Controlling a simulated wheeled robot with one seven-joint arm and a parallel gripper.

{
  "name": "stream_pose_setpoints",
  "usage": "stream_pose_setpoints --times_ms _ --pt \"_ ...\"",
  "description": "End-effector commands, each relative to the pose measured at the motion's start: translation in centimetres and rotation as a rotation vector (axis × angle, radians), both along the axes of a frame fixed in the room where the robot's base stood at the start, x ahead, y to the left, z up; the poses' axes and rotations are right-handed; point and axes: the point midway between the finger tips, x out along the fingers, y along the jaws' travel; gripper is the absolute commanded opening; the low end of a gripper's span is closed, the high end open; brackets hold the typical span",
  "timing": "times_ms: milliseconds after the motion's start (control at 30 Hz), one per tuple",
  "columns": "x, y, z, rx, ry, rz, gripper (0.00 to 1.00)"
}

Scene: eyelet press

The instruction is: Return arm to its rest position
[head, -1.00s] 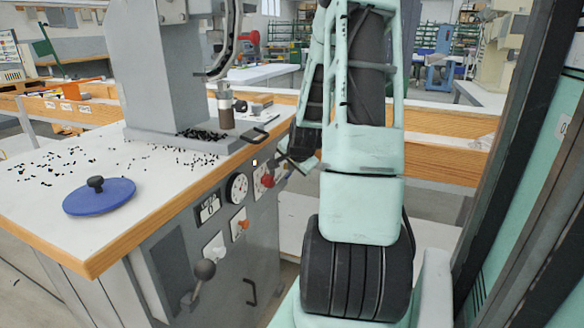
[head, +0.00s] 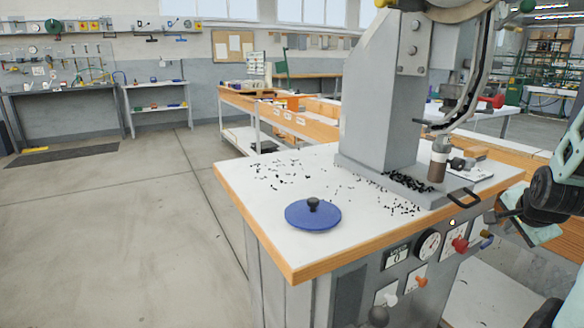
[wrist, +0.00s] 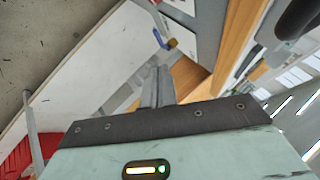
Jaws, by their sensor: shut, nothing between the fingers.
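My arm shows only at the right edge of the head view, as mint and black links. My gripper (head: 500,213) is beside the front right corner of the press bench, near the control panel. In the wrist view my gripper (wrist: 157,70) has its two grey fingers together, with nothing between them. The grey eyelet press (head: 383,100) stands upright on its white bench top (head: 262,208). The wrist view shows part of a grey panel and a blue and yellow piece (wrist: 170,44) beyond the fingertips.
A blue lid (head: 313,217) with a black knob lies on the bench top. Small black pieces (head: 405,181) are scattered around the press base. The control panel holds a counter (head: 397,256), a gauge (head: 428,245) and knobs. Open floor (head: 120,230) lies to the left.

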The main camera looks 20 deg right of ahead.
Motion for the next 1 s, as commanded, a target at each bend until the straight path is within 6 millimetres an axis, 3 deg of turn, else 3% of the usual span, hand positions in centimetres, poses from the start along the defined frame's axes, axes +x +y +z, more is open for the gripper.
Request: stream_pose_setpoints --times_ms 167,400,700,867,1000 --pt "1.9 3.7 1.6 0.026 0.128 0.201 0.00" --pt "3.6 13.4 4.7 0.025 0.518 0.768 0.00" --pt "7.1 24.1 7.6 -0.051 0.622 1.141 0.00" --pt "7.3 30.8 9.8 -0.102 0.673 1.366 0.00" --pt "6.2 36.7 11.7 -0.147 0.716 1.575 0.00"
